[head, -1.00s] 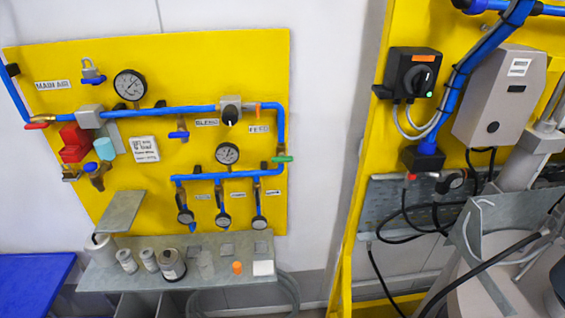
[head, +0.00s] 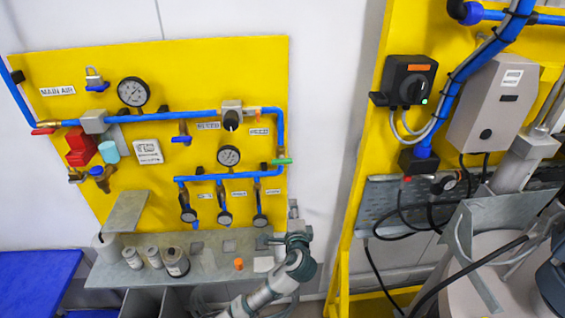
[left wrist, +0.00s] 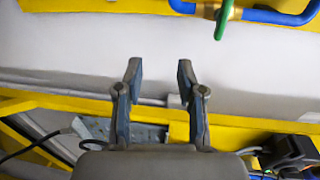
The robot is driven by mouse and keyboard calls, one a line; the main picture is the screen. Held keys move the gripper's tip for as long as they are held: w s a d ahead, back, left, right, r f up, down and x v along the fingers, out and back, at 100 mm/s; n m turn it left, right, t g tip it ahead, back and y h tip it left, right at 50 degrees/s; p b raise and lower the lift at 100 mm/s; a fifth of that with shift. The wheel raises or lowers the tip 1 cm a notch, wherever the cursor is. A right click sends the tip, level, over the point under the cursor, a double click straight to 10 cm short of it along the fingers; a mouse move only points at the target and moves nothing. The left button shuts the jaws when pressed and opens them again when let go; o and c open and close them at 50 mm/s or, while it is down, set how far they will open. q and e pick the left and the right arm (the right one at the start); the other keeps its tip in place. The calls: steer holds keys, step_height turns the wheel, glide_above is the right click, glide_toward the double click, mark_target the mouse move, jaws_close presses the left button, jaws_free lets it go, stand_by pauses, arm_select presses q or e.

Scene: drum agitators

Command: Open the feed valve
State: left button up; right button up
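A valve with a green handle (head: 282,161) sits on the blue pipe at the right edge of the yellow panel; the handle lies sideways across the vertical pipe. A label that seems to read FEED (head: 259,131) is above and left of it. The green handle (left wrist: 224,20) also shows at the top of the left wrist view, pointing down there. My left gripper (head: 293,208) is below the valve, apart from it. In the left wrist view its two fingers (left wrist: 158,75) are spread with nothing between them. My right gripper is not in view.
A grey shelf (head: 215,255) with several jars and an orange cap (head: 238,264) is under the panel. Gauges (head: 228,155) hang on the pipes left of the valve. A yellow frame (head: 350,200) with a switch box stands at right, with white wall between.

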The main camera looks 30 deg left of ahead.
arm_select(q)
steer(key=y, duration=0.2)
glide_toward(282, 160)
steer(key=shift+n+t, duration=0.3)
steer(key=p+x, duration=0.1)
steer(key=x, duration=0.2)
steer(key=f+p+x, duration=0.1)
steer(key=x, duration=0.2)
steer(key=p+x, duration=0.2)
steer(key=x, duration=0.2)
steer(key=shift+a+f, duration=0.15)
jaws_close()
